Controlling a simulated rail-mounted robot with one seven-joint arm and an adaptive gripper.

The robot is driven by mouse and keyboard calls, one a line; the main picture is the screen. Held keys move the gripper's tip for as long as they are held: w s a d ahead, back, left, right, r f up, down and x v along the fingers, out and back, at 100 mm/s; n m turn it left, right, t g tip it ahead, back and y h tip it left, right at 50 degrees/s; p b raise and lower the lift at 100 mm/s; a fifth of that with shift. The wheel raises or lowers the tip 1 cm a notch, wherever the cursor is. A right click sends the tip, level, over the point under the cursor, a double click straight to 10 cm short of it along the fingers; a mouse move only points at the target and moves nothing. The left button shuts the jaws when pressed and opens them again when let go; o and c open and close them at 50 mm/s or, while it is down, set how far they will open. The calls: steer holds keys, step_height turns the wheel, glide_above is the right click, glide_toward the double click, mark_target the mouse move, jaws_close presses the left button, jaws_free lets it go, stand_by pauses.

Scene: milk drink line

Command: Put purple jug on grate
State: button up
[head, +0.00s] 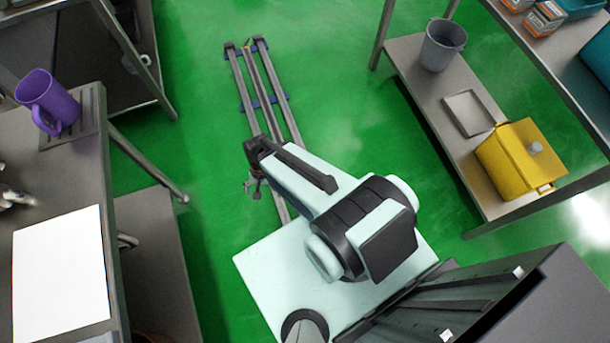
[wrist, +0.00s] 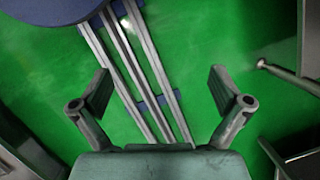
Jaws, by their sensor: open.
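The jug and grate are not recognisable in the wrist view.
A white board (head: 62,275) lies on the left table (head: 40,205). A shelf at the right holds a grey bucket (head: 442,46), a shallow metal tray (head: 468,112) and a yellow container (head: 519,160). The floor rail (head: 262,85) runs between, with open green floor beside it.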

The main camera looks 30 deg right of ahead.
steer(key=s+d+f+n+g+h, duration=0.1)
steer(key=s+d+f+n+g, duration=0.1)
steer(key=s, duration=0.6)
steer(key=s+d+f+n+g+h, duration=0.1)
steer(key=s+d+n, duration=0.3)
steer(key=s, duration=0.4)
steer(key=shift+d+f+n+g, duration=0.3)
steer(key=shift+d+f+g, duration=0.25)
steer(key=shift+f, duration=0.3)
